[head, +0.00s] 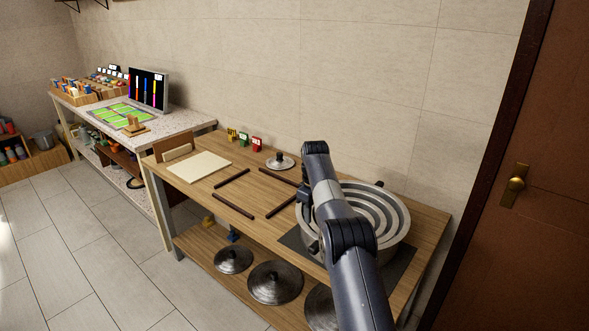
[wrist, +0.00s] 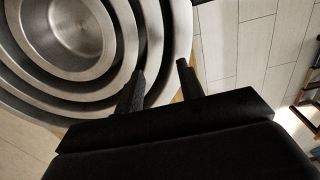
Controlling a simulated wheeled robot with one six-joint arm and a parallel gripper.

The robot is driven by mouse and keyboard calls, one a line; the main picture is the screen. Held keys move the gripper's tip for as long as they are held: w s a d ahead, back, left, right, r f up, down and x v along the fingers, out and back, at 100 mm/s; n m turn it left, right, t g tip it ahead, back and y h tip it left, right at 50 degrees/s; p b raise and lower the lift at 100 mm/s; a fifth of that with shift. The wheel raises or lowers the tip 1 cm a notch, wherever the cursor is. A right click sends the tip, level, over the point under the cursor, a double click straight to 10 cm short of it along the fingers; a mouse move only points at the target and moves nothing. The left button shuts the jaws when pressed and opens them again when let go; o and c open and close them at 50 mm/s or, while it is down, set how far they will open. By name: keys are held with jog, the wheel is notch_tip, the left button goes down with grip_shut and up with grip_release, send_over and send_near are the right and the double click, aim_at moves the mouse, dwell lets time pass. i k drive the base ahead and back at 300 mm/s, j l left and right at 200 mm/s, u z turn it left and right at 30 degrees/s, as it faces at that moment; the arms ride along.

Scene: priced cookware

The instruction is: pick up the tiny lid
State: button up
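Several steel lids with dark knobs are in the head view. A small lid (head: 281,162) lies on the wooden tabletop near the wall. On the lower shelf are a lid (head: 233,260) at the left, a larger lid (head: 275,283) beside it, and another lid (head: 321,308) partly hidden by my arm. The small tabletop lid looks the smallest. My gripper is beside the nested pots (head: 398,222), apart from every lid, and largely hidden by my arm in the head view.
The nested pots stand on a dark mat (head: 401,262) at the table's right end. Dark sticks (head: 233,206) frame a bare patch mid-table. A pale board (head: 200,166) lies to the left, and coloured price tags (head: 244,138) stand at the back. A door (head: 520,220) is at the right.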

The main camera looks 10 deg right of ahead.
aim_at(279, 162)
jog(key=i+j+z, duration=0.2)
jog(key=z, duration=0.3)
jog(key=i+j+z, duration=0.15)
jog(key=j+z, duration=0.35)
jog(key=i+j+z, duration=0.1)
jog(key=j, duration=0.4)
jog(key=i+j+z, duration=0.15)
jog(key=j, duration=0.35)
jog(key=i+j+z, duration=0.1)
jog(key=j, duration=0.4)
jog(key=i+j+z, duration=0.15)
jog(key=j, duration=0.4)
jog(key=i+j, duration=0.1)
jog(key=j, duration=1.95)
jog(key=i, duration=0.05)
